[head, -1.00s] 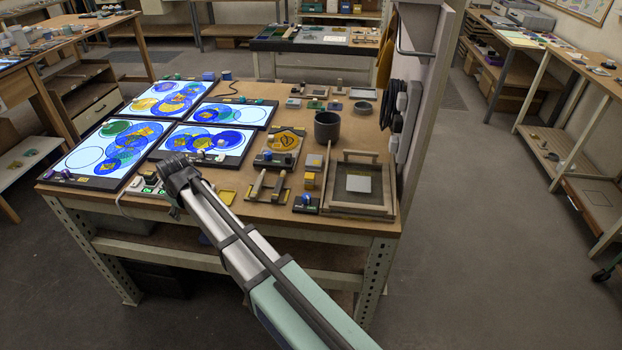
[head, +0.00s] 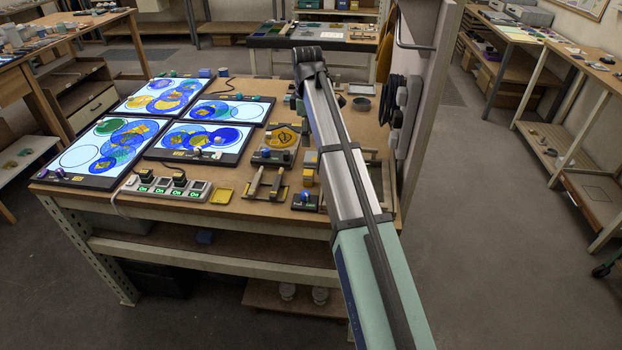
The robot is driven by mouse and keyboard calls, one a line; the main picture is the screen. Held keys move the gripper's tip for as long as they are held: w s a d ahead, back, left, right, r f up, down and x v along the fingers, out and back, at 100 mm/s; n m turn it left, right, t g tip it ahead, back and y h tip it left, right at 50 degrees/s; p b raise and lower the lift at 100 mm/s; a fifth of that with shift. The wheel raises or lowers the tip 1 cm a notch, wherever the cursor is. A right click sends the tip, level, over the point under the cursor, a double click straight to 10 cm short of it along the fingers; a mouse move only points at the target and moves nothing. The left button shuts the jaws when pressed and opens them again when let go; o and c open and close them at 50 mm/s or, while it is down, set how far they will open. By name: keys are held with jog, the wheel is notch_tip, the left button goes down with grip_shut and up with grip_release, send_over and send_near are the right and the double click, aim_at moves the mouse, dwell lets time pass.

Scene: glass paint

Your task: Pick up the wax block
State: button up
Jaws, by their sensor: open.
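A small orange-yellow block (head: 308,178) stands on the workbench just left of my arm; it looks like the wax block, though I cannot be sure. A paler tan block (head: 310,159) sits right behind it, partly covered by my arm. My gripper (head: 297,104) is over the back part of the bench, beyond both blocks and apart from them. It is small and dark under the wrist, and it is open.
Lit panels with blue circle patterns (head: 203,142) cover the bench's left half. A switch strip (head: 165,187), a yellow tray (head: 222,195) and a tool rest (head: 267,190) line the front. A grey upright panel (head: 430,100) with hanging black cable bounds the right side.

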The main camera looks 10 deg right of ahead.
aim_at(308, 172)
notch_tip(308, 172, down, 12)
jog(key=p, duration=0.3)
jog(key=shift+r, duration=0.1)
jog(key=shift+f+p, duration=1.05)
jog(key=shift+f, duration=1.55)
grip_shut()
